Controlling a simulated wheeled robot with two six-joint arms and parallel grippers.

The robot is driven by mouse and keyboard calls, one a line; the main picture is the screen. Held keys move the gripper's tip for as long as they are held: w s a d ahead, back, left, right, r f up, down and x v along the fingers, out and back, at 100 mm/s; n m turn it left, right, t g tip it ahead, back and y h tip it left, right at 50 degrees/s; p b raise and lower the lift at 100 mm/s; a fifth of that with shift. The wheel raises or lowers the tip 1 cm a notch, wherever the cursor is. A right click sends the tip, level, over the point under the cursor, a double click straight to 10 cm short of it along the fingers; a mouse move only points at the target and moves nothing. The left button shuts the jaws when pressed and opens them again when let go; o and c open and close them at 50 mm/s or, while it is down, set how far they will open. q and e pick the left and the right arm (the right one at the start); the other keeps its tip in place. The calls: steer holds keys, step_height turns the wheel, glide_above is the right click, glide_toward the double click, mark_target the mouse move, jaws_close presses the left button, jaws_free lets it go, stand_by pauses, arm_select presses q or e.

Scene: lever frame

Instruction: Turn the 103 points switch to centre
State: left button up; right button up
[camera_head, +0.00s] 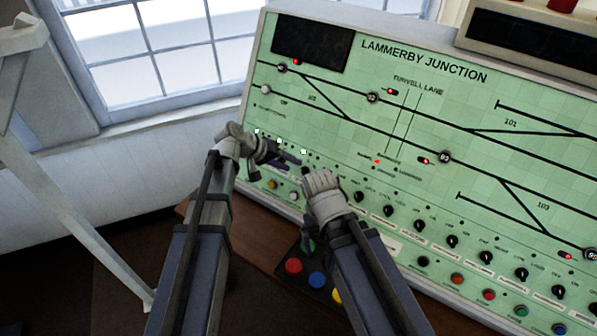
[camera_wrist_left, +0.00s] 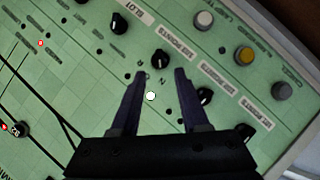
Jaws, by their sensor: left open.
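In the left wrist view my left gripper (camera_wrist_left: 160,76) is open, with its two fingers spread over the green panel. A black rotary knob (camera_wrist_left: 162,58) lies just beyond the gap between the fingertips, and I see no grip on it. Labels beside the knobs are tilted and blurred, so I cannot confirm which one is 103. In the head view my left gripper (camera_head: 286,158) is at the panel's lower left and hides knobs there. My right gripper (camera_head: 309,174) is close beside it, its jaws not clear. The 103 track label (camera_head: 543,205) is at the right.
More black knobs (camera_head: 390,210) run along the panel's lower edge. White (camera_wrist_left: 203,20) and yellow (camera_wrist_left: 281,91) buttons are near the left gripper. A box with coloured buttons (camera_head: 317,280) sits below, between my arms. A window (camera_head: 150,50) is behind on the left.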

mark_target(301, 169)
arm_select(q)
steer(key=b+x, duration=0.2)
steer(key=x, duration=0.2)
steer(key=shift+f, duration=0.15)
steer(key=shift+w+d+f+b, duration=0.1)
steer(key=shift+d+f+b, duration=0.1)
steer(key=shift+b, duration=0.15)
steer(key=shift+r, duration=0.1)
jaws_close()
